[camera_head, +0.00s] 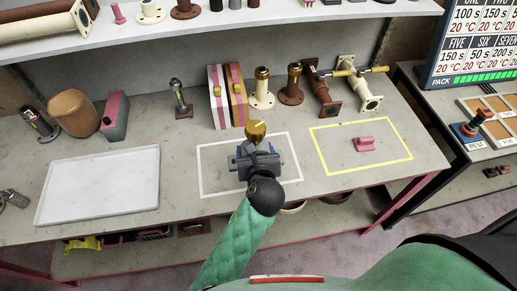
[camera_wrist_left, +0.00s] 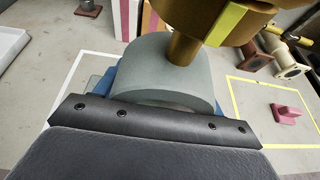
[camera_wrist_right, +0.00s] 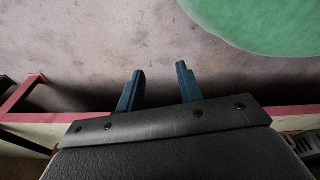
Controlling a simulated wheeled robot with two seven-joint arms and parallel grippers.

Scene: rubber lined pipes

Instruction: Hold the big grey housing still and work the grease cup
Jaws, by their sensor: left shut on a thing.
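The big grey housing (camera_wrist_left: 165,68) stands inside the white outline on the bench, with a rounded grey top; in the head view the housing (camera_head: 262,152) is partly hidden by my left gripper. The brass grease cup (camera_head: 257,130) sits on top of it on a short stem. In the left wrist view the cup (camera_wrist_left: 222,20) is cut by the top edge and shows a yellow mark. My left gripper (camera_head: 260,163) is shut on the housing; its blue fingers are mostly hidden. My right gripper (camera_wrist_right: 160,90) is open and empty, above the floor by the bench's edge, outside the head view.
A white tray (camera_head: 98,186) lies at left. A pink block (camera_head: 364,144) lies inside the yellow outline (camera_head: 330,172) at right. A shelf (camera_head: 215,28) overhangs behind.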

